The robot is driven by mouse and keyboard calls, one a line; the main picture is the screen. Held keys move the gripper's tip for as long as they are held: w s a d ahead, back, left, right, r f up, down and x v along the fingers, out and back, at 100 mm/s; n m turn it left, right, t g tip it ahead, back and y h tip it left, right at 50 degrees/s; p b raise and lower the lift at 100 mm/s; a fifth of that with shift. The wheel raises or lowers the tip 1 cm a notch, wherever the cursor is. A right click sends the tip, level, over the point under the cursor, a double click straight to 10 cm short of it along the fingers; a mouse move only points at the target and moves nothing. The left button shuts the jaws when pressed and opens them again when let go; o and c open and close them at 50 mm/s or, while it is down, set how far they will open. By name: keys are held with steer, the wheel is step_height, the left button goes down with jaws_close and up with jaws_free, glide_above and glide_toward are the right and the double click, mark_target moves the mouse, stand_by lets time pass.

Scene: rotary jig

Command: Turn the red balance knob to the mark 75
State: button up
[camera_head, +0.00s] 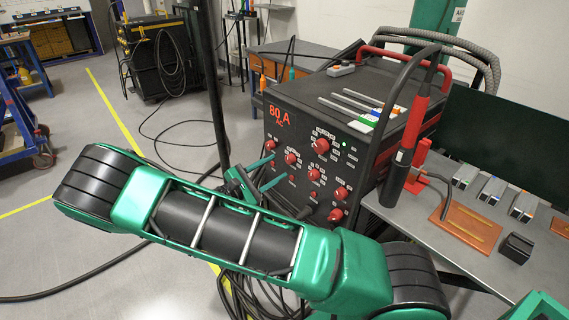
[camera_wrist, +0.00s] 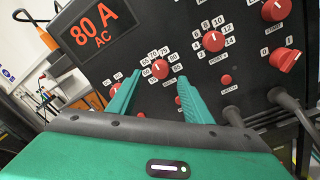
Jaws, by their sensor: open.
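The red balance knob (camera_wrist: 160,69) sits on the dark front panel in the wrist view, with marks including 70, 75 and 80 around its upper side. Its pointer is too small to read surely. In the head view it is the second knob (camera_head: 291,158) from the left in the slanting row. My gripper (camera_wrist: 157,80) is open, one finger on each side below the knob in the picture. In the head view my gripper (camera_head: 280,166) points at the panel just left of the knob. Nothing is between the fingers, and I cannot tell whether they touch the panel.
Other red knobs sit close by, one at the left (camera_wrist: 115,90) and one at the right (camera_wrist: 213,41). The display (camera_wrist: 97,24) reads 80 A AC. A black torch with a red handle (camera_head: 416,120) hangs at the machine's right. Cables plug in low on the panel.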

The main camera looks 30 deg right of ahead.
mark_target(288, 160)
steer(key=shift+x, duration=2.65)
steer(key=shift+c, duration=0.7)
steer(key=c, duration=0.9)
steer(key=shift+d, duration=0.2)
steer(key=shift+a, duration=0.15)
